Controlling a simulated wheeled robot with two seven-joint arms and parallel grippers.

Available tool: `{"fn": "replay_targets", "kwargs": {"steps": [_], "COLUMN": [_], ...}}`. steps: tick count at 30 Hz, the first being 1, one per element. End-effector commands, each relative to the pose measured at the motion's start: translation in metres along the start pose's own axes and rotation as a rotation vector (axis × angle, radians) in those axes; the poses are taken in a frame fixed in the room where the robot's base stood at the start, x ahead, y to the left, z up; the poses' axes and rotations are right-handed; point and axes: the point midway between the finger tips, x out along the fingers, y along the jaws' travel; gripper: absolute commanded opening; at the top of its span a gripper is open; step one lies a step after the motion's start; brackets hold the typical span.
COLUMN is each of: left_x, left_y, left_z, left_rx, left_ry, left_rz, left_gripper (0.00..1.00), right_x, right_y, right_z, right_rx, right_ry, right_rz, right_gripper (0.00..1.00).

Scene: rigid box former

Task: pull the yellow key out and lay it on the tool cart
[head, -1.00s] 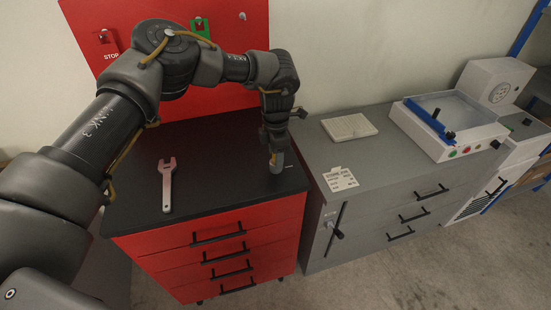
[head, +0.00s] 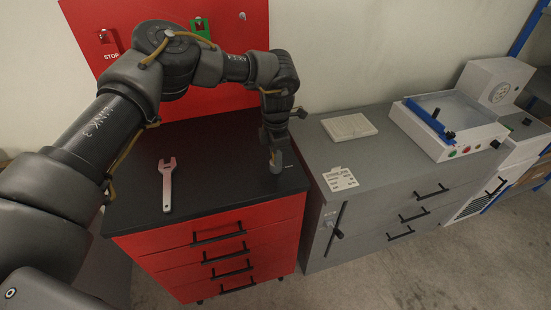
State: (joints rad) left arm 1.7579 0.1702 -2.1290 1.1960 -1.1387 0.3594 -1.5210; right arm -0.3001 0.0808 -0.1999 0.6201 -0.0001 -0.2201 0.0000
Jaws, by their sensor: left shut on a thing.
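The tool cart is red with a black top (head: 221,150), and it stands in the middle left of the head view. My left gripper (head: 276,163) points down over the right part of that top, at or just above its surface. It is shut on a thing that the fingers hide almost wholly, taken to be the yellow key. No yellow key shows clearly anywhere. I cannot tell whether what it holds touches the top. My right gripper is not in view.
A pale wrench (head: 167,184) lies on the cart's left part. A red board (head: 225,92) rises behind. A grey cabinet (head: 375,160) to the right bears a printed card (head: 341,179), a light flat block (head: 348,127) and a white machine (head: 449,128). The cart's middle top is clear.

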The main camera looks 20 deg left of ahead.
Motion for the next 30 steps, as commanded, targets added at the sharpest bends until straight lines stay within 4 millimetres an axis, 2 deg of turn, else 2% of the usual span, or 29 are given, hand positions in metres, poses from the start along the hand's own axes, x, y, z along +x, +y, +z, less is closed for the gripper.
{"fn": "replay_targets", "kwargs": {"steps": [30], "left_x": [-0.039], "left_y": [0.000], "left_z": [0.000], "left_rx": [0.000], "left_ry": [-0.001], "left_rz": [0.000], "left_gripper": [0.00], "right_x": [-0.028], "right_y": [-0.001], "right_z": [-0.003], "right_rx": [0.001], "right_ry": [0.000], "right_rz": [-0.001], "right_gripper": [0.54]}}
